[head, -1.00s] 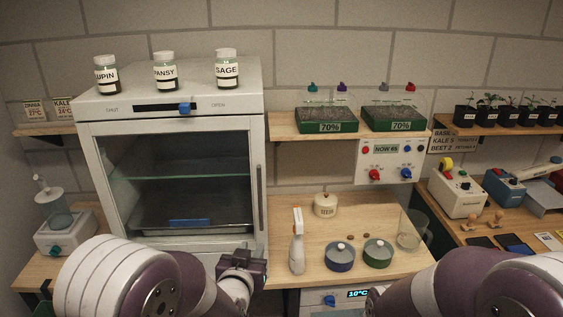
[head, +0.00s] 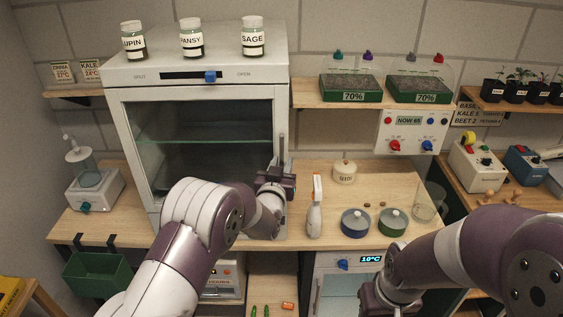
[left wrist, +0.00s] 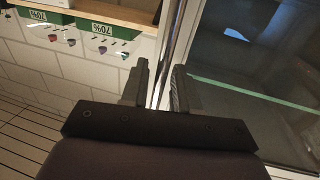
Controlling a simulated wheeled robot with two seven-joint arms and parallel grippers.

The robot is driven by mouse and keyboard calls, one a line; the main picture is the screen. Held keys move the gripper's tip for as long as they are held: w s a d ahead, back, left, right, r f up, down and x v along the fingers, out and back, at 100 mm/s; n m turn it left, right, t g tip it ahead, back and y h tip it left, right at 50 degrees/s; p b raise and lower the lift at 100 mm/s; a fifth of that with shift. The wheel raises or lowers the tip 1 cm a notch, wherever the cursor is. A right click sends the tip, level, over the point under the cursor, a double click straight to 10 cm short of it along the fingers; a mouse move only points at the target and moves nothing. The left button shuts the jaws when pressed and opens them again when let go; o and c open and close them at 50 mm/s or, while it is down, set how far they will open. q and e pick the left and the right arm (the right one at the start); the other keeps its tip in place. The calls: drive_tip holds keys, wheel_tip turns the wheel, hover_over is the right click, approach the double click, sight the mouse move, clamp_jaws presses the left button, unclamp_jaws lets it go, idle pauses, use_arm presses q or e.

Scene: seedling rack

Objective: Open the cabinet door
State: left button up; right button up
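The cabinet (head: 195,72) is a pale box with a glass door (head: 205,140), which looks shut. The door's upright bar handle (head: 283,150) is at its right edge; it also shows in the left wrist view (left wrist: 180,35). My left gripper (head: 277,178) is at the lower part of the handle. In the left wrist view its two fingers (left wrist: 163,88) stand apart, one on each side of the bar, with a gap visible. On the cabinet's front top, a blue slider (head: 210,76) sits between the words SHUT and OPEN. My right gripper (head: 374,300) is low in the head view, its fingers unclear.
Jars (head: 192,38) labelled LUPIN, PANSY and SAGE stand on the cabinet. A spray bottle (head: 315,210) stands just right of my left gripper. A blue pot (head: 355,223) and a green pot (head: 392,223) are further right. A pump bottle (head: 85,170) is left of the cabinet.

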use_arm(q)
drive_tip(key=shift+w+f, duration=0.1)
drive_tip(key=shift+w, duration=0.15)
clamp_jaws()
drive_tip(key=shift+s, duration=0.2)
